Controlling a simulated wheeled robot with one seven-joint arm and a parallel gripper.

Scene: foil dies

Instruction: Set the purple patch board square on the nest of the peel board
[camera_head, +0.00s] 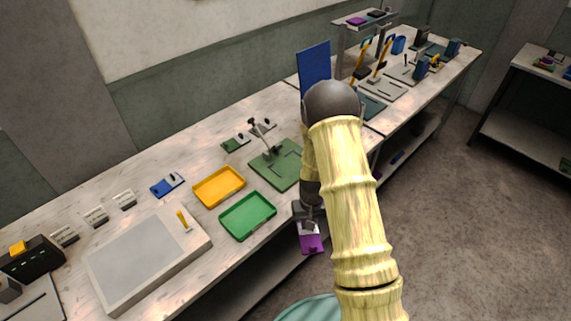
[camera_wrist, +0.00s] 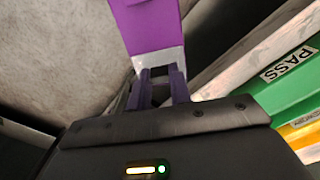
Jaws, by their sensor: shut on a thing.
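The purple patch board (camera_head: 312,244) hangs from my gripper (camera_head: 308,222), out past the front edge of the bench. In the wrist view the purple board (camera_wrist: 152,28) has a pale end strip, and my gripper (camera_wrist: 161,74) is shut on that end. A green board (camera_head: 272,174) with dark corner lines, seemingly the peel board with its nest, lies on the bench behind and left of my gripper.
A green tray (camera_head: 247,232), marked PASS in the wrist view (camera_wrist: 290,75), and a yellow tray (camera_head: 220,202) lie left of the green board. A blue panel (camera_head: 314,65) rises at the back. Open floor lies right of my arm.

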